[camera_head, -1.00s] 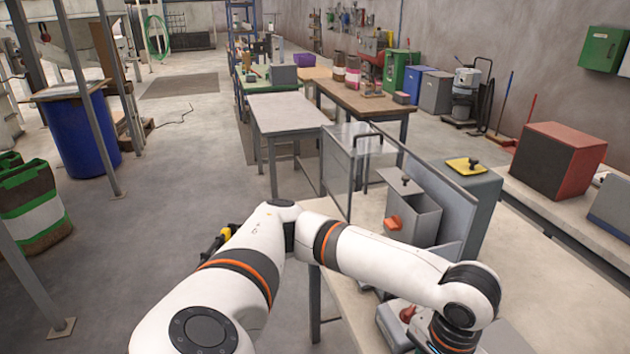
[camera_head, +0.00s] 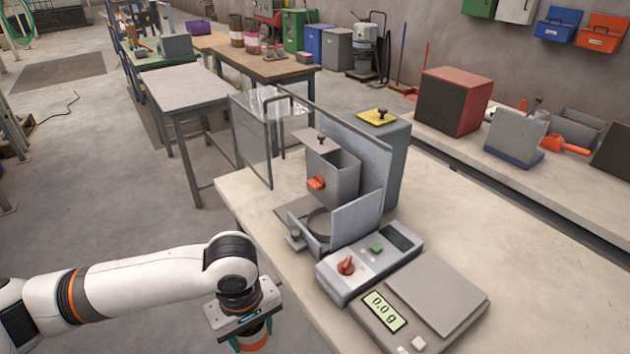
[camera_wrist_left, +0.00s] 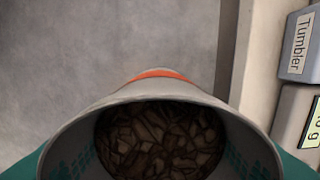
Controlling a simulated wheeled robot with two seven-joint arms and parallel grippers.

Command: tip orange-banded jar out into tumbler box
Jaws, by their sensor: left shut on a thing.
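My left gripper (camera_head: 253,341) is shut on the orange-banded jar (camera_head: 254,336), low beside the near table's left edge. In the left wrist view the jar (camera_wrist_left: 155,86) shows its wide open mouth, grey rim and orange band, with brown chip-like pieces inside. Green fingers flank it. A grey unit labelled "Tumbler" (camera_wrist_left: 297,45) is at the right of that view. In the head view, a grey control unit with a red knob (camera_head: 366,262) stands beside a grey open-topped box (camera_head: 336,181) with an orange handle. I cannot tell which part is the tumbler box. My right gripper is not in view.
A scale (camera_head: 437,290) reading 0.0 g stands right of the control unit. A clear panel with a dark frame (camera_head: 252,140) and an upright grey plate (camera_head: 357,218) stand around the grey box. The tabletop (camera_head: 262,205) is bare at its left side.

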